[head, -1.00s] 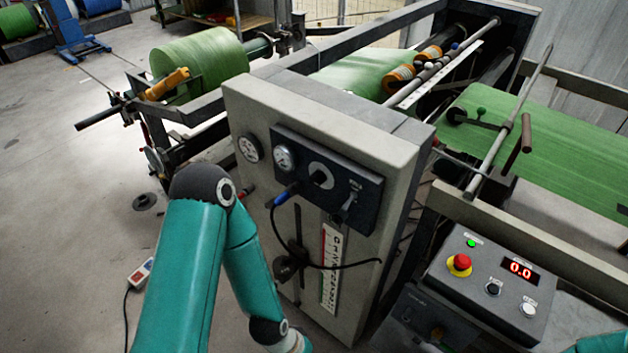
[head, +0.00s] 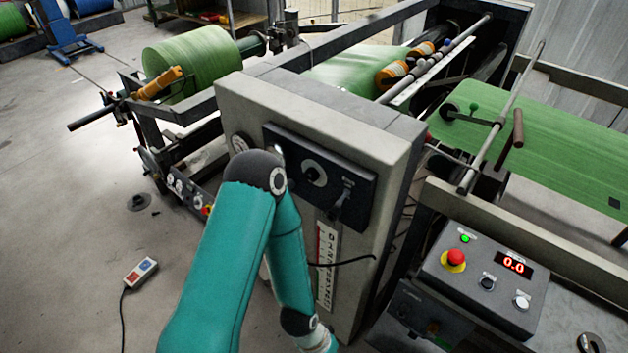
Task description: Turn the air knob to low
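A round black knob (head: 314,173) with a pale grey ring sits on the dark panel (head: 362,190) of the beige cabinet. A black lever-like switch (head: 340,203) is to its lower right. Small labels there are too small to read, so I cannot confirm which is the air knob or its setting. My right gripper is not visible either.
The beige cabinet (head: 375,140) stands close in front. A sloped control box (head: 455,302) at lower right has a red mushroom button (head: 455,258) and a display (head: 514,265) reading 0.0. A pendant (head: 141,271) lies on the floor at left.

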